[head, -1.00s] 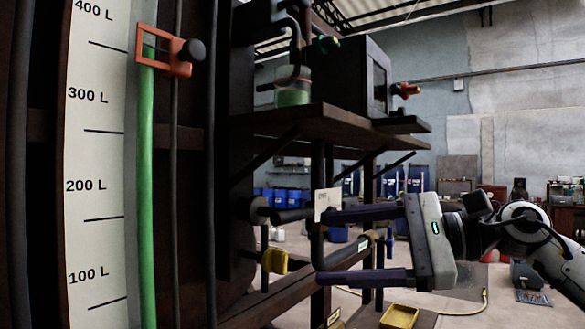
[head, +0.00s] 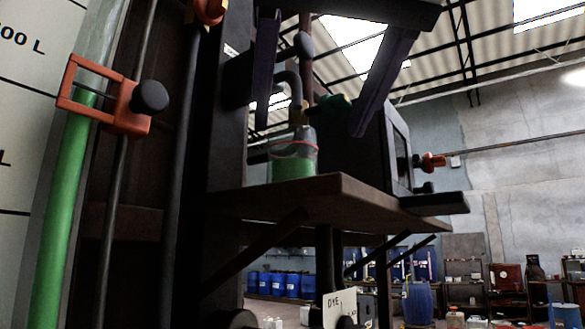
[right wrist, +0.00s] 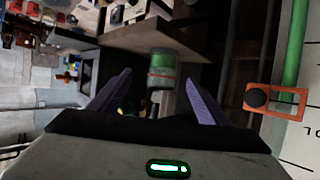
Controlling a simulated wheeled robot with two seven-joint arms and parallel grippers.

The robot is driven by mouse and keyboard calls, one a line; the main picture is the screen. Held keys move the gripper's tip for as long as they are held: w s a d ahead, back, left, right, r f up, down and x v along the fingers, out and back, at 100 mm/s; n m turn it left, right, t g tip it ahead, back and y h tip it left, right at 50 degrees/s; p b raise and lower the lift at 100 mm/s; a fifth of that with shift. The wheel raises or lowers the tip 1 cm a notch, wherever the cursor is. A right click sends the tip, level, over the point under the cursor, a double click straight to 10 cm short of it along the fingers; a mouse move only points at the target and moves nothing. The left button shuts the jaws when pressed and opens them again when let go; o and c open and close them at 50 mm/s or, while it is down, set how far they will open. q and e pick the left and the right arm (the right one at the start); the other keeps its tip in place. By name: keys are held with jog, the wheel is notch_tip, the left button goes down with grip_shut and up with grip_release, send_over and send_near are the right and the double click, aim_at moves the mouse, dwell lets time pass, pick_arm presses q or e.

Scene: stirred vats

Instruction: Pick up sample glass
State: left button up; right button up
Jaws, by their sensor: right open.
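The sample glass (head: 292,162) is a clear cup with green liquid and a red band near its top. It stands upright on the brown shelf (head: 330,190), below a bent grey pipe. My right gripper (head: 312,128) reaches in from the top of the head view, open and empty. Its two dark purple fingers point down, one either side of the glass in the picture, apart from it. In the right wrist view the glass (right wrist: 162,70) shows ahead, between the fingertips (right wrist: 158,78). My left gripper is not in view.
At left are a green sight tube (head: 62,210) and an orange clamp (head: 105,98) with a black knob.

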aim_at(302, 150)
jog(key=x, duration=0.4)
jog(key=shift+s+f, duration=0.1)
jog(key=x, duration=0.5)
jog(key=shift+w+a, duration=0.35)
jog(key=shift+s, duration=0.1)
jog(key=shift+c, duration=0.9)
jog(key=c, duration=1.1)
jog(key=shift+c, duration=1.3)
